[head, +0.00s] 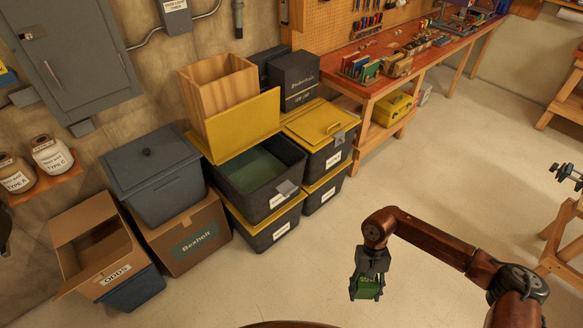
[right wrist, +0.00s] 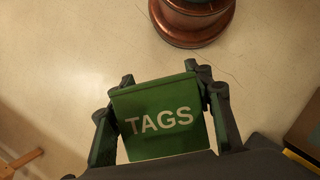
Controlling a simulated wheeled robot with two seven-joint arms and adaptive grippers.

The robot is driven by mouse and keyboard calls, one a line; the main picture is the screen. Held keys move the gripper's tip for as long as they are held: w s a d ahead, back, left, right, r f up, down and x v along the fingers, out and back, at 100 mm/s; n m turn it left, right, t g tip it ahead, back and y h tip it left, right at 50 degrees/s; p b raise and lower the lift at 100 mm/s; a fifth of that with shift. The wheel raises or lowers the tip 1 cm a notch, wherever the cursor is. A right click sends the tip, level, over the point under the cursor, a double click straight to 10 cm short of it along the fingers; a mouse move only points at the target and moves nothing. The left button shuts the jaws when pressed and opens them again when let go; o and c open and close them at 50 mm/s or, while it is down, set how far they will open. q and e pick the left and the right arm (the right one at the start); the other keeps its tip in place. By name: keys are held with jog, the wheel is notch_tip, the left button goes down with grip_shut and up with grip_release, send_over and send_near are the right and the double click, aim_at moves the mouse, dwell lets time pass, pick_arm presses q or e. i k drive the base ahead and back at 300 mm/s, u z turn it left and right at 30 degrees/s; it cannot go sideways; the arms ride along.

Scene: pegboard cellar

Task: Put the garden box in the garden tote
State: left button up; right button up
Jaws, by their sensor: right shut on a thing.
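A small green box (head: 369,287) hangs in my right gripper (head: 367,294) above the bare floor, at the lower middle right of the head view. In the right wrist view the green box (right wrist: 160,118) shows the word TAGS and sits between the two fingers of the right gripper (right wrist: 162,130), which is shut on it. A dark grey tote (head: 262,208) with its yellow lid raised stands open on another tote, left of and beyond the gripper. Its inside looks green. The tote labels are too small to read. My left gripper is not in view.
A closed yellow-lidded tote (head: 322,127) stands right of the open one. A grey lidded bin (head: 160,185), a Bexholt carton (head: 190,238) and an open ODDS carton (head: 85,228) stand left. A red-topped workbench (head: 390,82) runs behind. The floor before the totes is clear.

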aim_at(265, 181)
jog(key=u, duration=0.25)
jog(key=i, duration=1.5)
jog(key=u, duration=0.8)
jog(key=i, duration=0.45)
jog(key=u, duration=0.3)
